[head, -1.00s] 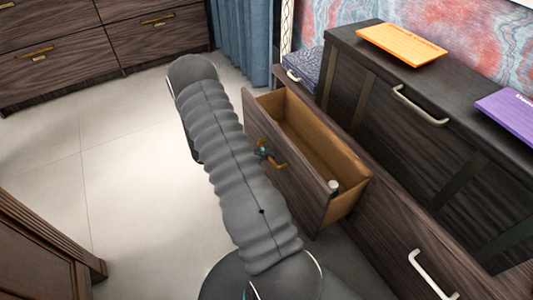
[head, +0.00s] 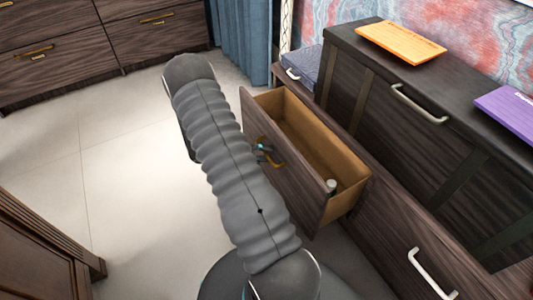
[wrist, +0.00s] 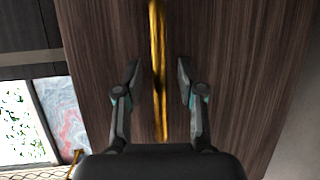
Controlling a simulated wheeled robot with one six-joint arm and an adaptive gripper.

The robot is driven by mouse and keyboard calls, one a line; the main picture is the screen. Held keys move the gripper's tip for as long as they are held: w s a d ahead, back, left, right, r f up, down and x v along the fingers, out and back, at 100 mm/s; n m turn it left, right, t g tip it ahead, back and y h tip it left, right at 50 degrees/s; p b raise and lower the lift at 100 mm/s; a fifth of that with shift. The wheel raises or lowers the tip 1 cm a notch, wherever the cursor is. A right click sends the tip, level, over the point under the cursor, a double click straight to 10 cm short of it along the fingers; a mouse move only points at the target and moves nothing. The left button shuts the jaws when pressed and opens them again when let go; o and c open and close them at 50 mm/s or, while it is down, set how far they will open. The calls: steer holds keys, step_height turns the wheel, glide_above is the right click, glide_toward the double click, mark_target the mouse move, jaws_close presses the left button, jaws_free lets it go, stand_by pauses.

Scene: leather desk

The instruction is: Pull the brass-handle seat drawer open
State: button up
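The seat drawer (head: 325,205) of dark wood stands well out from its cabinet, with its pale wooden inside showing in the head view. Its brass handle (wrist: 157,70) runs lengthwise up the middle of the wrist view on the drawer front (wrist: 230,60). My gripper (wrist: 157,75) is open, with one finger on each side of the handle and a gap on both sides. In the head view my gripper (head: 262,152) is small and partly hidden by my arm, close to the drawer front and the brass handle (head: 277,163).
A small light cylinder (head: 331,187) is at the drawer's near right corner. A dark cabinet (head: 440,150) with white handles stands to the right, bearing an orange item (head: 400,43) and a purple item (head: 510,105). Tiled floor (head: 130,150) is clear to the left.

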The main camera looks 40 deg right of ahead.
steer(key=v, duration=1.1)
steer(key=shift+w+a, duration=0.15)
steer(key=shift+a, duration=0.15)
steer(key=shift+r, duration=0.1)
steer(key=s+a+f+n+y, duration=0.3)
steer(key=s+f+n, duration=0.1)
steer(key=s+a+r+n+t+y, duration=0.1)
steer(key=s+a+r+y, duration=0.1)
steer(key=a+r+y, duration=0.15)
steer(key=s+a+r+t+y, duration=0.2)
steer(key=s+a+r+t, duration=0.2)
steer(key=r, duration=0.7)
steer(key=s+a+r+n+t+y+p, duration=0.1)
steer(key=s+a+r+t, duration=0.4)
steer(key=r, duration=0.6)
steer(key=s+a+r+t+y+p, duration=0.1)
steer(key=s+a+r+t+y, duration=0.2)
steer(key=r, duration=0.8)
steer(key=shift+s+a+t, duration=0.9)
steer(key=shift+s+t, duration=0.15)
steer(key=shift+t, duration=0.05)
